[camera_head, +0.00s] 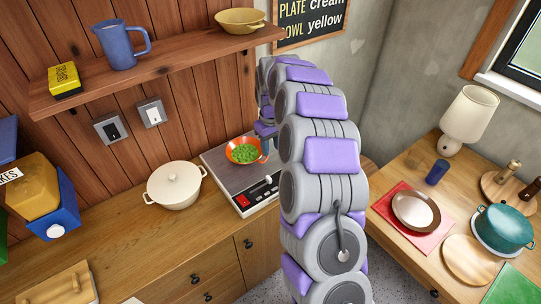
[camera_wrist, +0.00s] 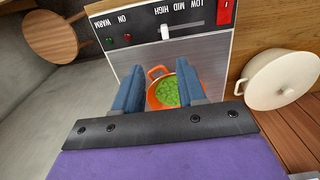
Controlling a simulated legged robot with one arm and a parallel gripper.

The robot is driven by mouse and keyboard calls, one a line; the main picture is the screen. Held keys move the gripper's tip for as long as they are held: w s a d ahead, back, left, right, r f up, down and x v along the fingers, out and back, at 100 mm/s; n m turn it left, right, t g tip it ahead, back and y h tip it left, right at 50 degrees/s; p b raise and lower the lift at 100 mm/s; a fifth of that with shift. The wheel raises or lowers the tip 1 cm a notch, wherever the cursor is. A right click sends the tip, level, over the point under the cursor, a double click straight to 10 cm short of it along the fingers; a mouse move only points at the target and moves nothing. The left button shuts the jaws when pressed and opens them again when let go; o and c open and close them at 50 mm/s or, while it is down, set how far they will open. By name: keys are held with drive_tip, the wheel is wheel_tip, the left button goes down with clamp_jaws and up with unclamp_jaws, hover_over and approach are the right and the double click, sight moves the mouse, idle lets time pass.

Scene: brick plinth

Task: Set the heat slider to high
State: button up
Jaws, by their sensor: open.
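The hot plate (camera_wrist: 215,45) has a steel top and a dark control panel, and shows in the head view (camera_head: 225,165) on the wooden counter. Its white heat slider knob (camera_wrist: 165,33) sits at the left end of the visible slot in the wrist view, by the upside-down HIGH label. MID and LOW lie to its right. My gripper (camera_wrist: 160,85) is open and empty, its blue fingers apart from the knob. It looks down over the orange pan (camera_wrist: 153,98) of green peas on the plate. In the head view my gripper (camera_head: 265,131) is partly hidden by my arm.
A red switch (camera_wrist: 226,14) and small lamps (camera_wrist: 118,39) flank the slider. A cream lidded pot (camera_head: 174,186) stands left of the hot plate. A shelf (camera_head: 150,70) with a blue jug hangs above. A side table (camera_head: 384,208) with dishes is at right.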

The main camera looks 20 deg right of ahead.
drive_tip(key=shift+a+r, duration=0.1)
drive_tip(key=shift+r, duration=1.05)
drive_tip(key=s+a+r, duration=0.4)
drive_tip(key=s, duration=0.6)
drive_tip(key=s+a+r, duration=0.3)
drive_tip(key=s+r, duration=0.2)
drive_tip(key=s, duration=0.4)
drive_tip(key=s+f+m+g+b, duration=0.1)
drive_tip(key=s+f+m, duration=0.1)
drive_tip(key=s, duration=2.4)
drive_tip(key=shift+a+m+g, duration=0.2)
drive_tip(key=shift+m+g, duration=0.2)
drive_tip(key=shift+m, duration=0.4)
